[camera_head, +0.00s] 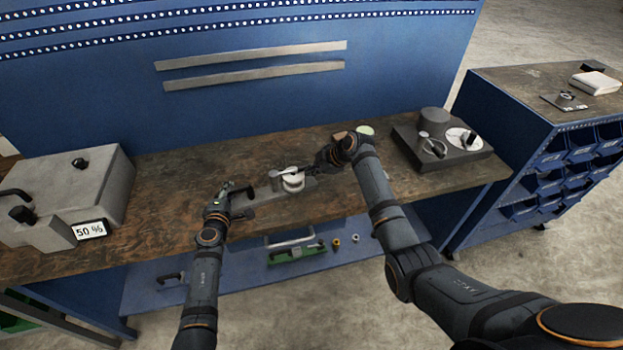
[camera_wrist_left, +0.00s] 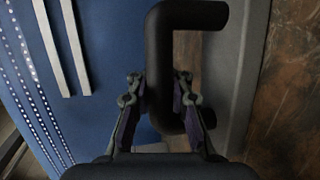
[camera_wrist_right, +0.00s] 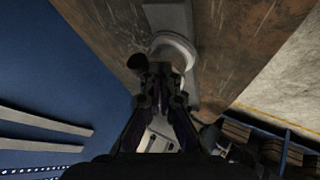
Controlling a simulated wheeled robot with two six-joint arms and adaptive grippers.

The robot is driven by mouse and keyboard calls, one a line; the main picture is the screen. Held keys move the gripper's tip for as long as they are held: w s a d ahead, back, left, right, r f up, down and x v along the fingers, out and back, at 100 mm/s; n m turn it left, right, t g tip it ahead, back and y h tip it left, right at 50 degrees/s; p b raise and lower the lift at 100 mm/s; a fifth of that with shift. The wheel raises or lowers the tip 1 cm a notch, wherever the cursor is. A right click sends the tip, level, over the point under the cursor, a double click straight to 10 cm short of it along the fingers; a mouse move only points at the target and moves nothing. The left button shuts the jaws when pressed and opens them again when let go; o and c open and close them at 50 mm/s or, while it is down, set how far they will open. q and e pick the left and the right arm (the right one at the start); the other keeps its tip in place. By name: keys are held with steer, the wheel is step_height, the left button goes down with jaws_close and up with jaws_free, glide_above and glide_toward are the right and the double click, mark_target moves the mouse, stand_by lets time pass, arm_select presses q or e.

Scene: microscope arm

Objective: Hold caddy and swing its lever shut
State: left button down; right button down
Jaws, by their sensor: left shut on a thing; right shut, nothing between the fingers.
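The grey caddy (camera_head: 268,192) lies on the brown bench top, with a pale round part (camera_head: 293,183) on it and a thin light lever (camera_head: 284,172) across the top. My left gripper (camera_head: 228,192) is shut on the caddy's black handle (camera_wrist_left: 188,16) at its left end. The fingers close around the bar in the left wrist view. My right gripper (camera_head: 318,165) is shut and empty at the caddy's right end. In the right wrist view, its tips are beside a black knob (camera_wrist_right: 137,62) and the round part (camera_wrist_right: 176,50); contact cannot be told.
A grey machine with a "50 %" label (camera_head: 90,230) stands at the left. A dark base with a cylinder (camera_head: 434,120) and white dial stands at the right. A shelf below holds a green-based item (camera_head: 297,253). Open bench lies between.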

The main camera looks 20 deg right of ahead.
steer(key=s, duration=0.1)
steer(key=s+f, duration=0.1)
steer(key=s, duration=0.1)
steer(key=shift+s+d, duration=0.1)
steer(key=shift+d, duration=0.1)
arm_select(q)
steer(key=shift+r, duration=0.1)
steer(key=c, duration=1.1)
jaws_free()
arm_select(e)
steer(key=v, duration=1)
steer(key=shift+s+d, duration=0.2)
arm_select(q)
steer(key=shift+s, duration=0.15)
arm_select(e)
steer(key=shift+r, duration=0.1)
